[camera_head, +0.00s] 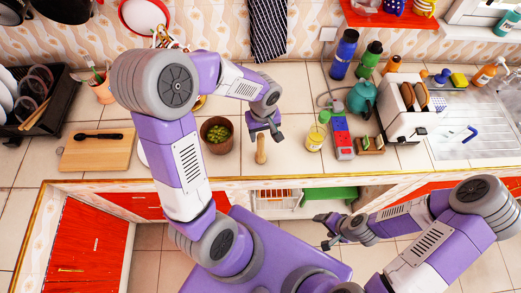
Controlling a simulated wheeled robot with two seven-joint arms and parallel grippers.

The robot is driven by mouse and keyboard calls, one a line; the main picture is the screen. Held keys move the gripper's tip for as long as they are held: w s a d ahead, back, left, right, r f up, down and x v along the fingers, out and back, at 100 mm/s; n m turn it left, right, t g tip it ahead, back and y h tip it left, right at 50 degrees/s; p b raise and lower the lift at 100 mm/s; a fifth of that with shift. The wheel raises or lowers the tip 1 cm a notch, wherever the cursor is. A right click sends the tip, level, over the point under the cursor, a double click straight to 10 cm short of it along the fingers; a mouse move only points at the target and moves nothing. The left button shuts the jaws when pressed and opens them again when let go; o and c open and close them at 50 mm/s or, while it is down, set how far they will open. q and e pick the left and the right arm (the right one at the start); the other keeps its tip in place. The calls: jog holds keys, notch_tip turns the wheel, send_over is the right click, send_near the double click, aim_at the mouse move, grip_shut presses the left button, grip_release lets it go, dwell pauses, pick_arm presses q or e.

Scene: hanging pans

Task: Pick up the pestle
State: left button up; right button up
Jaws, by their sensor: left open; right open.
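The pestle (261,150) is a light wooden stick that looks upright on the tiled counter, near its front edge. My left gripper (266,133) is open just above the pestle's upper end. I cannot tell whether its fingers are around the pestle or still apart from it. My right gripper (326,230) is open and empty, low in front of the counter, away from the pestle.
A brown pot with green contents (216,138) stands left of the pestle. A cutting board (97,153) lies further left. A yellow jar (315,138), a red and blue item (341,136) and a toaster (398,112) stand to the right.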

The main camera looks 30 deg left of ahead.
aim_at(261, 143)
pick_arm(q)
jog(key=f, duration=0.6)
jog(key=shift+s+a+f, duration=0.15)
jog(key=shift+a+f, duration=0.1)
jog(key=shift+f, duration=0.15)
grip_shut()
